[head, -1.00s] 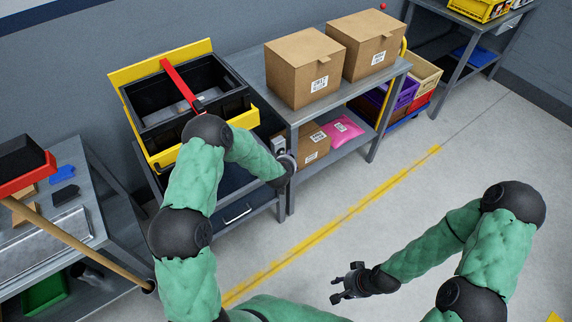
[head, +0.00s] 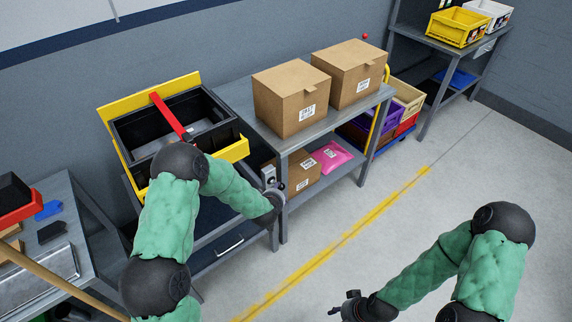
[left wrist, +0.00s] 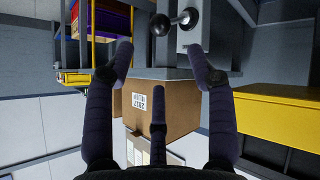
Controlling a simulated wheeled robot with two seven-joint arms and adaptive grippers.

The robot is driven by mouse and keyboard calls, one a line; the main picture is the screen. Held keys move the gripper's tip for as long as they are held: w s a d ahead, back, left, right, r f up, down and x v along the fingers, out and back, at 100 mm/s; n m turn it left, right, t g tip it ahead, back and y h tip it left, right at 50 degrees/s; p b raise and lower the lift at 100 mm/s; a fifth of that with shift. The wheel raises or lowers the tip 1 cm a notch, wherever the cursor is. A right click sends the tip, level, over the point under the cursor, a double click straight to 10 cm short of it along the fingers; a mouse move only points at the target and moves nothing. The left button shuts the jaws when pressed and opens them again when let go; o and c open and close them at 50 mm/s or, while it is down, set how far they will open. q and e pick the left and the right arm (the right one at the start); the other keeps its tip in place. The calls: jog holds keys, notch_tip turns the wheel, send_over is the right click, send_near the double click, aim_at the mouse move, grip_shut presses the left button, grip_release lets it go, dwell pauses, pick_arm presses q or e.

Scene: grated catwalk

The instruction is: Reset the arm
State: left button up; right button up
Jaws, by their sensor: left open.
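My left gripper (left wrist: 160,90) is open, with nothing between its fingers in the left wrist view. In the head view my left arm reaches over the bin workstation, and its gripper (head: 273,190) is at the near left corner of the grey table, mostly hidden by the wrist. A small grey box (head: 268,173) is mounted by that table leg, close to the gripper. In the left wrist view a metal lever with a black ball knob (left wrist: 160,25) lies beyond the fingertips, apart from them.
Two cardboard boxes (head: 290,98) stand on the grey table (head: 325,123); a pink package (head: 331,156) lies on its shelf. Open floor (head: 400,235) with a yellow line (head: 345,243) lies to the right.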

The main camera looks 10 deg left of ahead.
pick_arm(q)
jog(key=shift+f, duration=0.1)
jog(key=s+d+f+m+g+h, duration=0.1)
jog(key=s+d+f+g, duration=0.2)
jog(key=s, duration=0.8)
jog(key=s+d+f+m+g+h, duration=0.2)
jog(key=s+f, duration=0.3)
jog(key=s, duration=0.6)
jog(key=s+d+f+m+g+h, duration=0.1)
jog(key=s+d+f+g, duration=0.3)
jog(key=s, duration=0.6)
jog(key=shift+s+d+f+g+h, duration=0.35)
jog(key=shift+s+f+g+h, duration=0.05)
